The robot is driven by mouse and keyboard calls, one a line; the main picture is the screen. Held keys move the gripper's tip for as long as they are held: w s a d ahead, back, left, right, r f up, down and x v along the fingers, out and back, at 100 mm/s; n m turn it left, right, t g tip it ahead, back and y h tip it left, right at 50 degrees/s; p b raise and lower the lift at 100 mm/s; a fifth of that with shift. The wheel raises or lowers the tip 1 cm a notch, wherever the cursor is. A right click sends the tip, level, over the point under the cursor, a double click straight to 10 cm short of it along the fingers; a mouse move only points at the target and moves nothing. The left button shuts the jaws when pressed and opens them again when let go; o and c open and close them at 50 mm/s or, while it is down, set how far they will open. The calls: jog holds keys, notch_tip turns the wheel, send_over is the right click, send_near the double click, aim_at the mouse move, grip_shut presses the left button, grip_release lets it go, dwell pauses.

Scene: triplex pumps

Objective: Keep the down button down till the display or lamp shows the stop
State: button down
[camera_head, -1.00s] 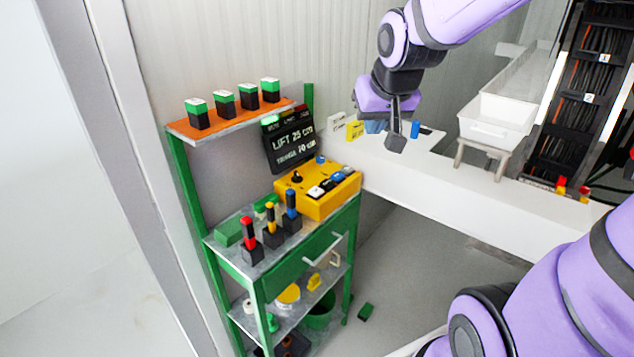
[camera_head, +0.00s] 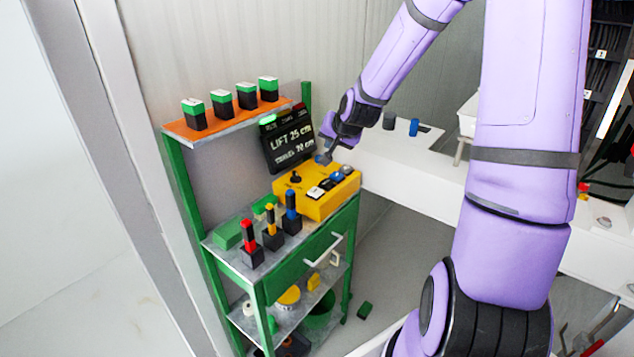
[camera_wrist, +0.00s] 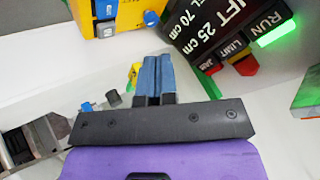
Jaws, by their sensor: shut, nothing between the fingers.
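The yellow control box (camera_head: 312,208) stands on the green cart, with a black stick, a row of white, black and blue buttons (camera_head: 327,184) and a blue knob at the back. I cannot read which button is down. My gripper (camera_head: 323,157) is shut and empty at the box's back edge, hiding the blue knob; contact is unclear. In the wrist view its blue fingers (camera_wrist: 154,62) are together, below the box (camera_wrist: 128,14). The black display (camera_head: 288,145) reads LIFT 25 cm, with a 70 cm travel line below. The green RUN lamp (camera_wrist: 276,34) is lit; LIMIT and JAM look unlit.
Red, yellow and blue handled levers (camera_head: 270,238) stand on the cart in front of the box. An orange shelf (camera_head: 215,130) with several green-topped blocks is above left. A white bench (camera_head: 400,180) lies to the right.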

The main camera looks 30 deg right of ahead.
aim_at(328, 182)
jog(key=shift+w+d+f+m+t, duration=0.2)
jog(key=shift+w+d+f+m, duration=0.15)
jog(key=shift+w+f, duration=0.3)
jog(key=shift+w+d+f+m+t, duration=0.2)
jog(key=shift+w+d+f+m, duration=0.1)
jog(key=shift+w+f, duration=0.35)
jog(key=shift+w, duration=0.1)
jog(key=shift+f, duration=4.3)
jog(key=shift+f, duration=0.1)
jog(key=shift+f, duration=0.3)
